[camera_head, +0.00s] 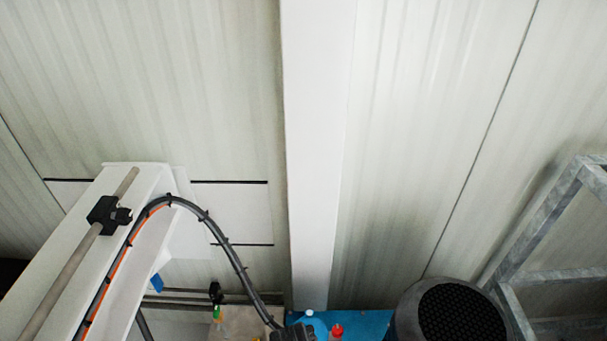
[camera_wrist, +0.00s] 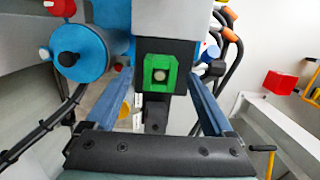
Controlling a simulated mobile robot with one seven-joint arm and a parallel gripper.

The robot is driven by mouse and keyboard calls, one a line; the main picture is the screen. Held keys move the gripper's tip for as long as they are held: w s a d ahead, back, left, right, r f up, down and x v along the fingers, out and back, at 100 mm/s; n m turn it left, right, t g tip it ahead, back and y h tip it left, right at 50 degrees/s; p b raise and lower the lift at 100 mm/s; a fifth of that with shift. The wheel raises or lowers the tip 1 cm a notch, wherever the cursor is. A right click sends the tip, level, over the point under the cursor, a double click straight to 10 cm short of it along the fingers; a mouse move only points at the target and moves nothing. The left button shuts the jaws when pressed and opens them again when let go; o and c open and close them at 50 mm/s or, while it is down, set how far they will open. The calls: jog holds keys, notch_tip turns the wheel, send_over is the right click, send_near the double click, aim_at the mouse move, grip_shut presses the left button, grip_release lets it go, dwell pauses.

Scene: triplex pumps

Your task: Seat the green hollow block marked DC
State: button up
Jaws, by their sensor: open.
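A green square block (camera_wrist: 149,76) with a hollow middle shows near the centre of the wrist view, in front of a dark face. A pale round end shows inside its opening. I cannot read any DC mark on it. My gripper (camera_wrist: 160,82) is open, its two blue-grey fingers reaching up the picture on the left and right of the block. A gap shows on both sides, and I see no contact. I cannot tell how far the block is from the fingertips in depth. My gripper is not in the head view.
In the wrist view, a blue cylinder (camera_wrist: 80,52) stands left, dark cables (camera_wrist: 231,55) right, and a red block (camera_wrist: 279,83) farther right. A yellow handle (camera_wrist: 262,149) is low right. The head view shows a white beam (camera_head: 315,150), a black cable (camera_head: 235,260) and a dark round cover (camera_head: 455,312).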

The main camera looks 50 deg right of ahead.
notch_tip(320, 180, up, 11)
jog(key=w+p, duration=0.1)
jog(key=shift+a+f, duration=0.2)
jog(key=shift+a, duration=0.2)
dwell(0.3)
